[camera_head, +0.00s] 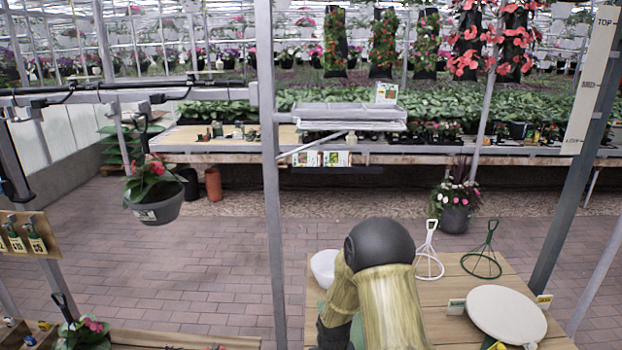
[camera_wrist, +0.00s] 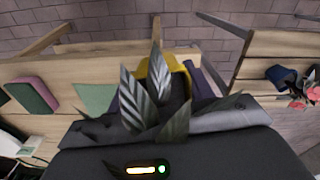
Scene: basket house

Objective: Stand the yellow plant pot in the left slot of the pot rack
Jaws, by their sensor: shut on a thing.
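The yellow plant pot (camera_wrist: 166,66) shows in the wrist view as a yellow band behind its grey-green striped leaves (camera_wrist: 140,98). My gripper (camera_wrist: 163,90) is shut on the pot. The leaves and the dark gripper parts hide most of the pot and the fingertips. In the head view my arm covers this area, and I cannot make out the pot there. A wooden frame with bars (camera_wrist: 110,47) lies beyond the pot in the wrist view. I cannot tell for sure whether it is the pot rack, and no slot shows clearly.
A wooden table (camera_head: 460,285) carries a white bowl (camera_head: 324,268), a white wire stand (camera_head: 428,262), a green wire stand (camera_head: 482,263) and a round pale disc (camera_head: 507,313). A metal post (camera_head: 270,170) stands left of my arm. A grey pot (camera_head: 157,209) hangs further left.

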